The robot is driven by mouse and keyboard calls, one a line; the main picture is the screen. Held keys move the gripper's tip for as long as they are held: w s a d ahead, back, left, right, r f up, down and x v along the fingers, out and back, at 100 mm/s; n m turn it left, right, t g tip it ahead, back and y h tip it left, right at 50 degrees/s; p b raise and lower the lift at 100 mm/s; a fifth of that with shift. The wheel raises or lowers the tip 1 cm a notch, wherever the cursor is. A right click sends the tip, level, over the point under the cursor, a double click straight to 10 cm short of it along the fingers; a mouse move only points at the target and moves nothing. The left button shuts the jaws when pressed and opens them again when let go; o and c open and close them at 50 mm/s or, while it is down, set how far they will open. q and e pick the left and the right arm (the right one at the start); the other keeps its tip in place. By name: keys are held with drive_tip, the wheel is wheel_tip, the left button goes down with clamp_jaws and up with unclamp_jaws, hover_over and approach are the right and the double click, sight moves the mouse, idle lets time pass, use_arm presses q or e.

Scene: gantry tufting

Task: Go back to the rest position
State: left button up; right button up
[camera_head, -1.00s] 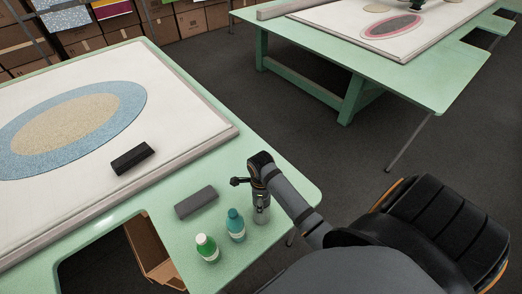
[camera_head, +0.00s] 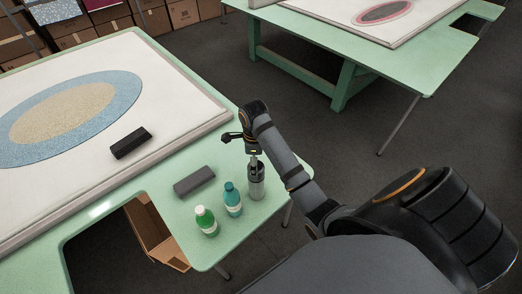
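My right arm comes in from the right, and its gripper (camera_head: 254,160) points down just above a grey metal canister (camera_head: 257,184). The canister stands upright on the near corner of the green table (camera_head: 190,243). The fingertips are small and overlap the canister's top in the picture, so I cannot tell whether they are open or touch it. My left gripper is out of view.
A green-labelled bottle (camera_head: 206,222) and a teal bottle (camera_head: 232,200) stand close left of the canister. A grey block (camera_head: 194,181) lies behind them. A black block (camera_head: 131,143) lies on the framed white cloth (camera_head: 163,95). Dark floor (camera_head: 300,100) separates this table from another (camera_head: 395,65).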

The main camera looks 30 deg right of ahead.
drive_tip(key=shift+w+r, duration=0.1)
drive_tip(key=shift+r, duration=0.8)
drive_tip(key=shift+w+d, duration=0.1)
drive_tip(key=shift+w, duration=0.15)
drive_tip(key=shift+d+f, duration=0.1)
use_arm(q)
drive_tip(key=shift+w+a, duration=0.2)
